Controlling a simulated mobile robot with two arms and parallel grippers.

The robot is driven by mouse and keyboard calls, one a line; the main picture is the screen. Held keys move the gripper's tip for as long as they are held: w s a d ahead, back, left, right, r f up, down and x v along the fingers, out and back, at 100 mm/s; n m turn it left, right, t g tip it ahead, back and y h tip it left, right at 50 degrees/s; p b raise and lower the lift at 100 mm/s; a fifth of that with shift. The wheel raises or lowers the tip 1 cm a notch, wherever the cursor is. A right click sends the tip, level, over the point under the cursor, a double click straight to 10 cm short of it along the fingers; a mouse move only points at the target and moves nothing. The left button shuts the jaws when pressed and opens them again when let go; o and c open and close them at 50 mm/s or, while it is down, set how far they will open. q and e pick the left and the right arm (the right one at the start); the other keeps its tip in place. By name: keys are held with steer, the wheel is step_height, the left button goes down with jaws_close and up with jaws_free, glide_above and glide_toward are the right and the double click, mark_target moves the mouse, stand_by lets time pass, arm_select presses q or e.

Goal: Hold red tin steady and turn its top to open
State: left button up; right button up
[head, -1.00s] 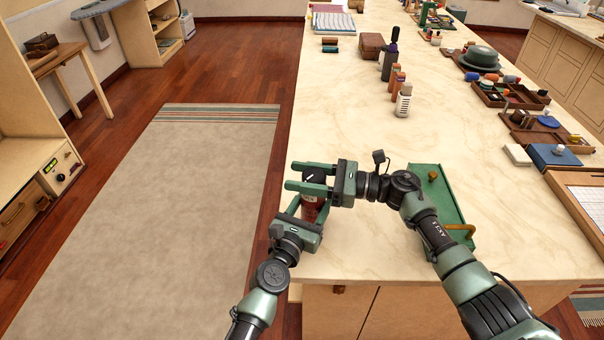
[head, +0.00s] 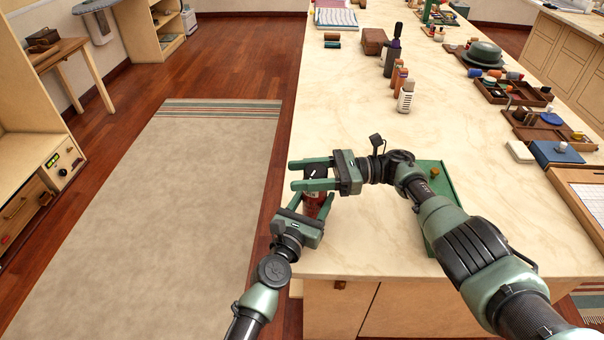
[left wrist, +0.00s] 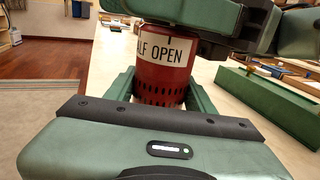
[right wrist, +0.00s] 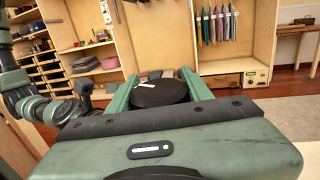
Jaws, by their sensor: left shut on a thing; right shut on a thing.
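The red tin (head: 313,204) stands upright at the near left edge of the pale counter, mostly covered by my grippers. In the left wrist view the tin (left wrist: 163,65) shows a white label reading "LF OPEN" and slots around its lower part. My left gripper (head: 309,206) is shut on the tin's body from the near side. My right gripper (head: 308,173) is shut on the top from the right, above the left one. In the right wrist view the dark round top (right wrist: 160,92) sits between the right fingers. Whether it is loose cannot be told.
A green tray (head: 440,185) lies right of the tin, partly under my right arm. Bottles (head: 405,96) stand farther back on the counter. Dark wooden trays (head: 510,92) and a blue box (head: 556,153) are at the right. The counter's left edge is close to the tin.

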arm_select(q)
steer(key=shift+d, duration=0.15)
arm_select(e)
steer(key=shift+f, duration=0.15)
steer(key=o, duration=1.4)
steer(key=shift+r, duration=0.25)
step_height(320, 180, up, 10)
steer(key=shift+f, duration=0.15)
arm_select(q)
steer(key=o, duration=1.7)
steer(key=shift+f, duration=0.1)
